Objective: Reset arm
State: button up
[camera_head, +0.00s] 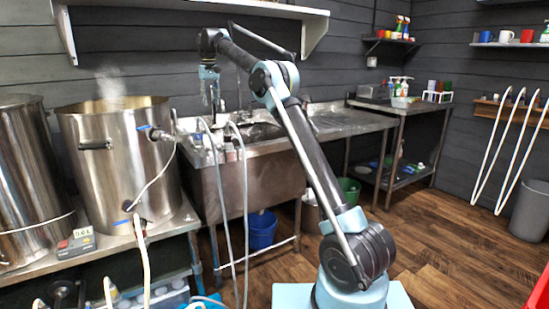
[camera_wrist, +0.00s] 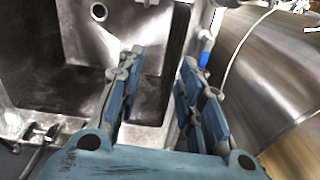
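My gripper (camera_head: 209,88) hangs at the end of my raised arm, pointing down over the left part of the steel sink (camera_head: 262,132) in the head view. In the wrist view my gripper (camera_wrist: 158,72) shows its two blue-grey fingers apart, with nothing between them. The steel sink basin (camera_wrist: 75,90) lies below the fingers in the wrist view. My gripper appears clear of the sink.
A steaming steel kettle (camera_head: 112,165) stands left of the sink, and its curved wall (camera_wrist: 270,70) is close on the right in the wrist view. A white shelf (camera_head: 215,8) hangs above. Hoses (camera_head: 243,200) hang before the sink. The wooden floor (camera_head: 450,240) at right is clear.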

jog(key=s+d+r+m, duration=0.15)
jog(key=s+d, duration=0.25)
jog(key=d, duration=0.5)
jog(key=s+d+r, duration=0.3)
jog(key=d, duration=0.6)
jog(key=s+d+f+m+t, duration=0.1)
jog(key=s+d+f, duration=0.3)
jog(key=s+d, duration=1.1)
jog(key=s+d+f+m, duration=0.1)
jog(key=s+d+f, duration=0.55)
jog(key=s, duration=0.25)
jog(key=s+d+f+m, duration=0.1)
jog(key=s+d+f, duration=0.4)
jog(key=s+f, duration=0.25)
jog(key=s+d+f, duration=0.2)
jog(key=s+f, duration=0.5)
jog(key=f, duration=0.1)
jog(key=s+d+f+t, duration=0.1)
jog(key=s+d+f, duration=0.2)
jog(key=s+f, duration=0.5)
jog(key=shift+s+f+m, duration=0.25)
jog(key=shift+f+m, duration=0.2)
jog(key=shift+f, duration=0.25)
jog(key=shift+s, duration=0.1)
